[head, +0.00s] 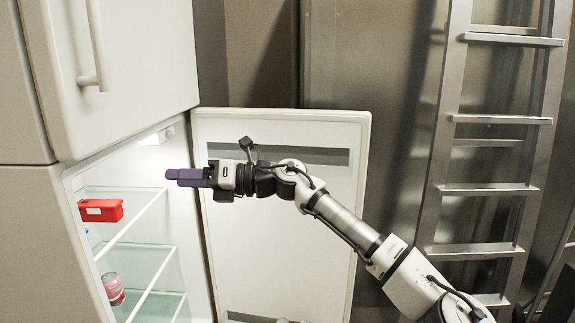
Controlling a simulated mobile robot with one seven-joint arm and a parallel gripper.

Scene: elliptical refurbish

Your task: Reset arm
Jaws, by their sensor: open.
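My gripper (186,177) has purple fingers and points left, at the opening of a fridge (147,217). From this side view the gap between the fingers is hard to see. I see nothing held in it. My arm reaches in from the lower right, in front of the open fridge door (285,232).
A red box (101,210) sits on the upper glass shelf (131,221), left of and below my gripper. A small jar (113,288) with red stands lower. The upper door (125,45) is shut. A metal ladder (487,188) stands at the right.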

